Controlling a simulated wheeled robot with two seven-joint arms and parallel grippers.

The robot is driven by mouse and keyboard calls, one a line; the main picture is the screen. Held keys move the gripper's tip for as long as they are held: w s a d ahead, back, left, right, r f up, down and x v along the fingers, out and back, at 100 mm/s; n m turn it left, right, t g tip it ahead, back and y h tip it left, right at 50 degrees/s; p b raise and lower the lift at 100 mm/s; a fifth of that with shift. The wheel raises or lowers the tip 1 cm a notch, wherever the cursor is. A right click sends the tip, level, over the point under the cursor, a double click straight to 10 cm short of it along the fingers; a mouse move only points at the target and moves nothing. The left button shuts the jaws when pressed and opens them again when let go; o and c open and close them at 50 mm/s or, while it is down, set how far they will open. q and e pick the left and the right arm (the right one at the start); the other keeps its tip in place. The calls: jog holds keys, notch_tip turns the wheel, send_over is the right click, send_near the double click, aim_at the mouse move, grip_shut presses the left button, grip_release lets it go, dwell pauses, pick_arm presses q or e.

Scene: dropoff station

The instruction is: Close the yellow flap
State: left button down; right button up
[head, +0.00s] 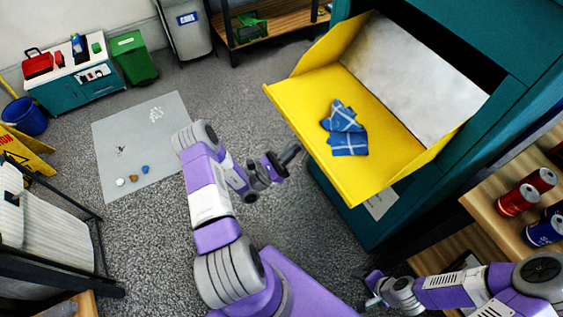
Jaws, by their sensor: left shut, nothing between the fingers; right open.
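The yellow flap (392,146) is open on the teal station (365,219), tilted down and out towards me. A blue cloth (345,131) with white lines lies on the flap's inner face. A pale grey panel (410,72) shows behind it. My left gripper (290,158) is shut and empty, just left of the flap's lower front edge; I cannot tell whether it touches. My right gripper (368,288) is open at the bottom of the view, below the station and apart from the flap.
A wooden shelf (490,215) with red and blue cans stands at the right, near my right arm. A grey mat (135,145) with small litter lies on the floor at the left. A green bin (132,57) and a low cabinet (65,92) stand further back. Carpet between is free.

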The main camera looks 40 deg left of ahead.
pick_arm(q)
jog(key=shift+w+r, duration=0.2)
jog(key=shift+r, duration=1.35)
